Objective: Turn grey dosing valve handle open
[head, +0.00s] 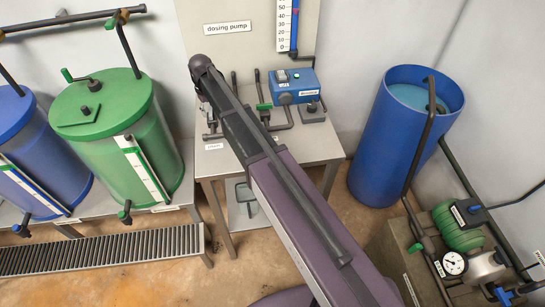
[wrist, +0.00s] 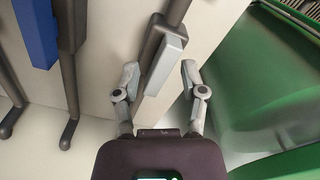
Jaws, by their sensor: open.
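The grey valve handle (wrist: 165,66) is a flat light-grey bar on a dark pipe fitting in the wrist view. It lies at a slant, close to in line with the dark pipe above it. My gripper (wrist: 160,76) is open, with one finger on each side of the handle's lower end. A gap shows on both sides, wider on the right; I cannot tell the depth between fingers and handle. In the head view my arm covers the gripper, and I cannot make out the grey handle there for certain.
A blue handle (wrist: 36,32) and dark pipes stand left of the gripper. A large green surface (wrist: 270,80) fills the right. In the head view, the blue dosing pump (head: 296,86) and a green handle (head: 264,106) sit on the bench (head: 318,148), near a green tank (head: 100,105).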

